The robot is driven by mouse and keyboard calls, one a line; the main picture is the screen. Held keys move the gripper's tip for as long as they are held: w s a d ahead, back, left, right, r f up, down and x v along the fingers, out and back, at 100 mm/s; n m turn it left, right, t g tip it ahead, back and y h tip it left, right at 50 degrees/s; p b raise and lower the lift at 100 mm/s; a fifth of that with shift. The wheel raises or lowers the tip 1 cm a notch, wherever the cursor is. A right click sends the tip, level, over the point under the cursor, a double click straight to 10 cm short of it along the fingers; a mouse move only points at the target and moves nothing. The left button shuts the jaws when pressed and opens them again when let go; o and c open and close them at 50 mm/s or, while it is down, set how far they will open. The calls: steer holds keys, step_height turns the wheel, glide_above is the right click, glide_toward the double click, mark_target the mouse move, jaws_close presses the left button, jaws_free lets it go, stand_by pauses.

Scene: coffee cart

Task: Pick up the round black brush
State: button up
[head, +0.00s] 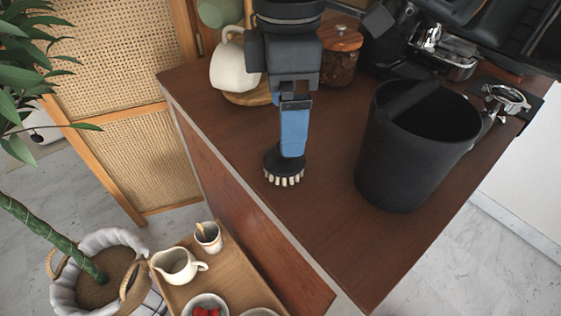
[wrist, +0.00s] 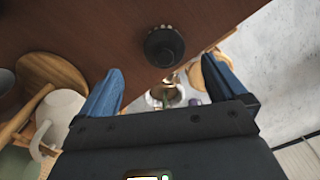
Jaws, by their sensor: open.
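The round black brush (head: 271,161) stands on the brown counter (head: 325,225) near its left edge, with pale bristles showing along its lower rim. My gripper (head: 293,154) reaches down over it, and its blue fingers hide part of the brush's top in the head view. In the wrist view the brush (wrist: 164,46) appears as a dark disc with a round knob, ahead of my gripper (wrist: 162,66) and lined up with the gap between the two spread blue fingers. The gripper is open and empty. The exact height between fingertips and brush is unclear.
A large black bin (head: 405,150) stands right of the brush. A white pitcher (head: 230,68) and a wood-lidded jar (head: 340,55) are behind. A portafilter (head: 505,98) lies at the right. Below the counter edge is a wooden tray (head: 235,275) with a creamer (head: 178,266).

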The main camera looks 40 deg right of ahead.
steer(key=f, duration=0.6)
steer(key=shift+s+a+f+b, duration=0.2)
steer(key=shift+a+f+b, duration=0.05)
steer(key=shift+a+b, duration=0.05)
steer(key=shift+c, duration=0.3)
steer(key=c, duration=1.1)
steer(key=shift+r, duration=0.1)
step_height(320, 180, up, 10)
steer(key=shift+f+p, duration=0.1)
steer(key=shift+p, duration=0.6)
